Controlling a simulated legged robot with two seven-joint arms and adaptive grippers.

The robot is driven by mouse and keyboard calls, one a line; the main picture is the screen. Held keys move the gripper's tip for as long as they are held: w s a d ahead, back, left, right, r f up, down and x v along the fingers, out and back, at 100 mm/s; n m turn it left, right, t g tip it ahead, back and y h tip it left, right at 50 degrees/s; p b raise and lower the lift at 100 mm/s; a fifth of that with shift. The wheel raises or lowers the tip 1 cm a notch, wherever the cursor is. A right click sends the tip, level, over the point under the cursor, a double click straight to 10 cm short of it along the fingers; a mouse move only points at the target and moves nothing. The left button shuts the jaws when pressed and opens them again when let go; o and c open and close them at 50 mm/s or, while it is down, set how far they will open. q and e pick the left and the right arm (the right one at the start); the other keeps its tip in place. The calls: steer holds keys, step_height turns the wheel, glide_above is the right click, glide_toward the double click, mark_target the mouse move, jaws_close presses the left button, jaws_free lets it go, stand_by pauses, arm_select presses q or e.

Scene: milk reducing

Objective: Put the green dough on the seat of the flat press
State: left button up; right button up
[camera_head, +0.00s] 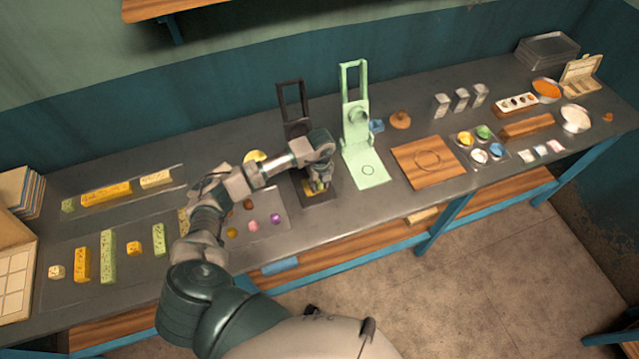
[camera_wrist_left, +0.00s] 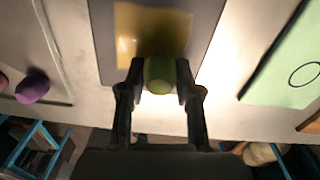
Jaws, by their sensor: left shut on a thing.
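The green dough (camera_wrist_left: 159,75) is a small rounded lump between the fingertips of my left gripper (camera_wrist_left: 160,82) in the left wrist view. The gripper (camera_head: 319,186) is shut on it. In the head view the gripper is over the base of the dark press (camera_head: 293,105), whose lever frame stands raised. A yellow square (camera_wrist_left: 150,30) lies on the dark base, just beyond the dough in the wrist view. I cannot tell whether the dough touches it. My right gripper is not in view.
A light green press (camera_head: 366,172) with a circle on its base stands right of the dark one. A tray (camera_head: 277,200) with coloured dough balls, including a purple one (camera_wrist_left: 32,87), lies to the left. A wooden board (camera_head: 428,160) lies farther right.

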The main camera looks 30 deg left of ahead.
arm_select(q)
steer(key=shift+a, duration=0.2)
steer(key=shift+a+f, duration=0.1)
steer(key=shift+a, duration=0.1)
steer(key=shift+a+f, duration=0.1)
steer(key=shift+a, duration=0.25)
steer(key=shift+a+f, duration=0.25)
steer(key=shift+a, duration=0.6)
steer(key=shift+s+d, duration=0.1)
steer(key=shift+d, duration=0.2)
steer(key=shift+a, duration=0.55)
steer(key=o, duration=0.6)
steer(key=shift+f, duration=0.1)
steer(key=o, duration=0.4)
steer(key=shift+o, duration=0.5)
steer(key=shift+d, duration=0.2)
steer(key=o, duration=0.4)
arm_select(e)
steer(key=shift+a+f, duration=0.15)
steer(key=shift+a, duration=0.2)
